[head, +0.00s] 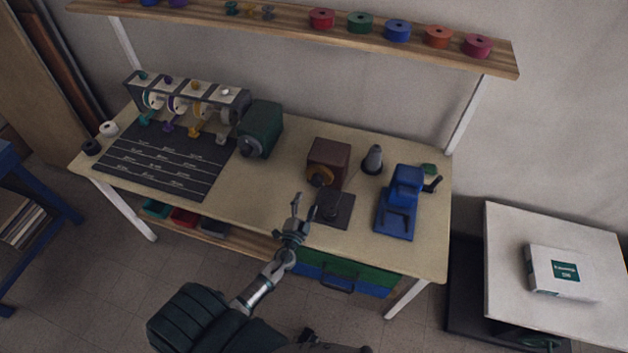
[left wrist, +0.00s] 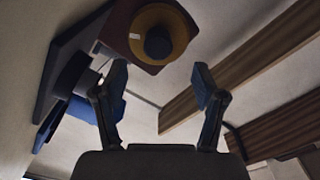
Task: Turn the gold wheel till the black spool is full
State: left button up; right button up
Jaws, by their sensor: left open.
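The gold wheel (head: 317,177) is on the front of a dark brown box (head: 330,153) on the workbench. In the left wrist view the wheel (left wrist: 178,25) is near the top, with a dark knob at its centre and a short white mark at its left.
A blue device (head: 401,204) with a crank and a dark cone (head: 373,160) stand to the right. A green machine (head: 261,129) and a black mat (head: 165,160) lie to the left. A shelf (head: 290,29) with coloured spools hangs above.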

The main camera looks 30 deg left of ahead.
aim_at(316, 185)
pick_arm(q)
jog(key=x, duration=0.4)
jog(key=shift+w+d+r, duration=0.1)
jog(key=shift+w, duration=0.1)
jog(key=w, duration=0.4)
jog(key=shift+d+p, duration=0.1)
jog(key=shift+p, duration=0.2)
jog(key=shift+w+r, duration=0.1)
jog(key=shift+w, duration=0.5)
jog(key=shift+a, duration=0.65)
jog(key=shift+a+f, duration=0.1)
jog(key=shift+f, duration=0.1)
jog(key=c, duration=1.1)
jog(key=shift+r, duration=0.1)
jog(key=shift+c, duration=0.2)
jog(key=shift+d, duration=0.35)
jog(key=shift+m, duration=0.5)
pick_arm(e)
jog(key=shift+w+d+r, duration=0.1)
jog(key=shift+d+r, duration=0.15)
jog(key=shift+d, duration=0.3)
